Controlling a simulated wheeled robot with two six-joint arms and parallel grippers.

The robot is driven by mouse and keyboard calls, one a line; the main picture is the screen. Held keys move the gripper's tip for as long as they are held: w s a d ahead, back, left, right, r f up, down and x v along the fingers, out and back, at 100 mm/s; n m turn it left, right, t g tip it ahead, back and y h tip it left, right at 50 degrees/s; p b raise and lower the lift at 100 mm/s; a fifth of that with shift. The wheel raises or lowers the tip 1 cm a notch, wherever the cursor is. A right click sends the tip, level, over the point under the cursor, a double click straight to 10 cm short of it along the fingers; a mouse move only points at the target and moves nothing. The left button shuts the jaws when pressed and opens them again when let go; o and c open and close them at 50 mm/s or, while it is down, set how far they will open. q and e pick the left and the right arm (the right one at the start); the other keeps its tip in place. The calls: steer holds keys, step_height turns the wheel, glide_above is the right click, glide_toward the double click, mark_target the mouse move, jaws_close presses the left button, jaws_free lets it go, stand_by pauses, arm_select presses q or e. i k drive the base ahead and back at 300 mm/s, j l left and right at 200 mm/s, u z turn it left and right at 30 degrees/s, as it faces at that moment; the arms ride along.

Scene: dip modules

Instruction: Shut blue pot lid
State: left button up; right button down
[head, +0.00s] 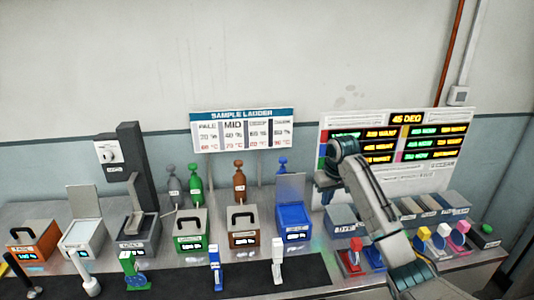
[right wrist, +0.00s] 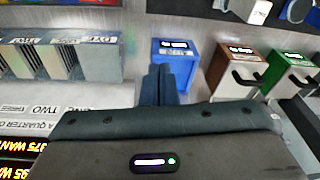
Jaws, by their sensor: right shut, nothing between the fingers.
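The blue pot (head: 293,222) stands in the row of pots, right of the brown pot. Its grey lid (head: 291,187) stands up, open, at the back of the pot. My right gripper (head: 327,193) is shut and empty, just right of the raised lid; I see no clear contact. In the right wrist view the blue pot (right wrist: 178,52) is beyond my shut right fingers (right wrist: 162,84), which hide part of its surroundings. The lid is hard to make out there. My left gripper is not in view.
The brown pot (head: 243,228) and green pot (head: 191,232) are closed, left of the blue one. Grey boxes (head: 345,217) stand on the right, under the board (head: 440,178). A blue bottle (head: 282,165) is behind the lid. Small coloured stands line the front.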

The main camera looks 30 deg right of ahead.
mark_target(289, 186)
steer(key=i, duration=1.1)
